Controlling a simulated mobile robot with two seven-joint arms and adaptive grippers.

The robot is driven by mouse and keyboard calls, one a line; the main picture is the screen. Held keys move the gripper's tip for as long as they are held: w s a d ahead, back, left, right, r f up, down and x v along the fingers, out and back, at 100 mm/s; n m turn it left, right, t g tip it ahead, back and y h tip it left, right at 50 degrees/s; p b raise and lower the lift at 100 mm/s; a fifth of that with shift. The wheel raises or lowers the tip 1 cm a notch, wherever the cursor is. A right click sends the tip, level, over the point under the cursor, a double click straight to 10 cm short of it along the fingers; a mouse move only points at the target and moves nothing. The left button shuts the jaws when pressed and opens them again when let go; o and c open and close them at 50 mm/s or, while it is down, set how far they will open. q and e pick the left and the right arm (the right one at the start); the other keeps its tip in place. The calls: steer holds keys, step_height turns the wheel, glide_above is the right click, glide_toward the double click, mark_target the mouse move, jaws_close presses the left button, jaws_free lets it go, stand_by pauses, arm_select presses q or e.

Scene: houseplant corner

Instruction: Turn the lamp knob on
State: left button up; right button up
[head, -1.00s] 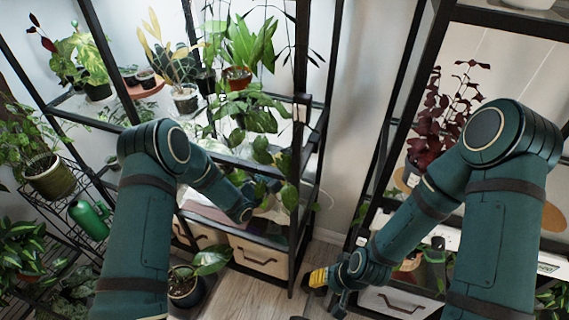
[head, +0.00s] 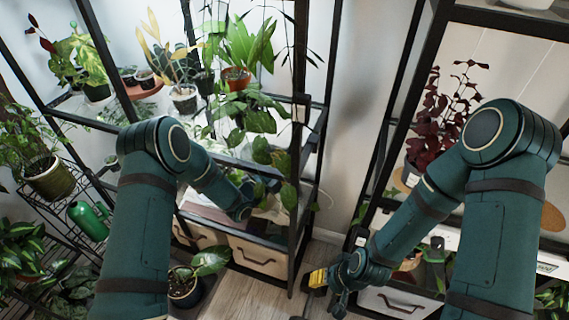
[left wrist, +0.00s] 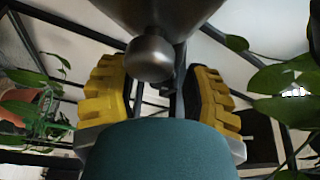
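In the left wrist view, a rounded grey metal knob (left wrist: 149,58) sits below a wider grey metal body, which looks like the lamp (left wrist: 168,14). My left gripper (left wrist: 163,84) has its two yellow ridged fingers spread apart, one on each side of the knob. A gap shows on both sides, wider on the right; I cannot tell how far in depth the knob sits between the fingers. In the head view, the left gripper is mostly hidden behind leaves at the shelf, and I cannot pick out the knob. My right gripper (head: 322,284) is low, over the floor, with yellow finger pads showing.
Leafy plants hang around my left wrist at the black shelf frame (head: 299,150). A dark-red plant (head: 440,128) stands on the right shelf behind my right arm. A green watering can (head: 88,220) is at left. Wooden floor (head: 262,292) lies open between the shelves.

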arm_select(q)
steer(key=v, duration=1.2)
